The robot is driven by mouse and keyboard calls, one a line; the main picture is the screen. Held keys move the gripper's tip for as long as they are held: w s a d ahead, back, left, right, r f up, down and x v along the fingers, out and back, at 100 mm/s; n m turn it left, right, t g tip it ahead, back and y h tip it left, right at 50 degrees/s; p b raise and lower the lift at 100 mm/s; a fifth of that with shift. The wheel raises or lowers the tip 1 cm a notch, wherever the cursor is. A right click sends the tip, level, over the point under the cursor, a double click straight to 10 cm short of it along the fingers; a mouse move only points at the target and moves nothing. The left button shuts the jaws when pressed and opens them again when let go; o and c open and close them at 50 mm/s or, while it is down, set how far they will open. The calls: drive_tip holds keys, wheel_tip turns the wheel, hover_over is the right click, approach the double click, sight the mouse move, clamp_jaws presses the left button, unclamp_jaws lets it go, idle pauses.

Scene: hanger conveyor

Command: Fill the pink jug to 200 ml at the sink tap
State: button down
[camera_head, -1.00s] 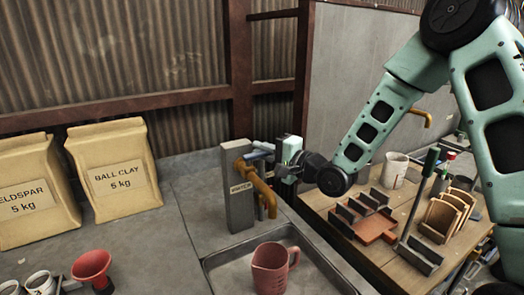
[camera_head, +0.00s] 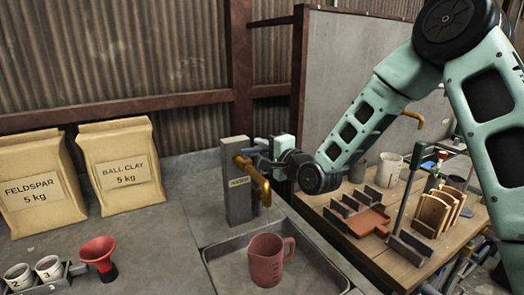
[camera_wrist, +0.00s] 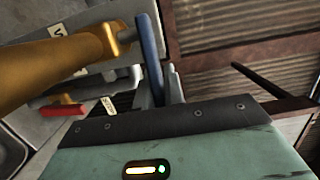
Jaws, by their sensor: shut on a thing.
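The pink jug (camera_head: 268,260) stands upright in the sink basin (camera_head: 222,275), handle to the right. Its water level and markings cannot be made out. The brass tap (camera_head: 262,186) comes out of a grey post (camera_head: 237,190) behind the jug, its spout above the basin. My gripper (camera_head: 257,151) is at the top of the tap, shut on the blue tap lever. In the wrist view the blue lever (camera_wrist: 150,45) stands between the grey fingers beside the brass tap body (camera_wrist: 50,65). No water stream is visible.
Feldspar (camera_head: 35,185) and ball clay (camera_head: 122,165) bags stand at the left back. A red funnel (camera_head: 99,256) and cups (camera_head: 48,267) are at the front left. A wooden table (camera_head: 345,190) with racks and tools lies right. The counter between bags and sink is clear.

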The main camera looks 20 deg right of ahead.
drive_tip(key=shift+s+m+h+b, duration=0.25)
drive_tip(key=shift+m+h+b, duration=0.3)
drive_tip(key=shift+h, duration=0.35)
drive_tip(key=c, duration=1.5)
unclamp_jaws()
drive_tip(key=shift+f+b+v, duration=0.15)
drive_tip(key=shift+b+v, duration=4.2)
drive_tip(key=shift+v, duration=0.05)
drive_tip(key=shift+f+b+v, duration=0.2)
drive_tip(key=shift+b+v, duration=4.1)
drive_tip(key=shift+v, duration=0.05)
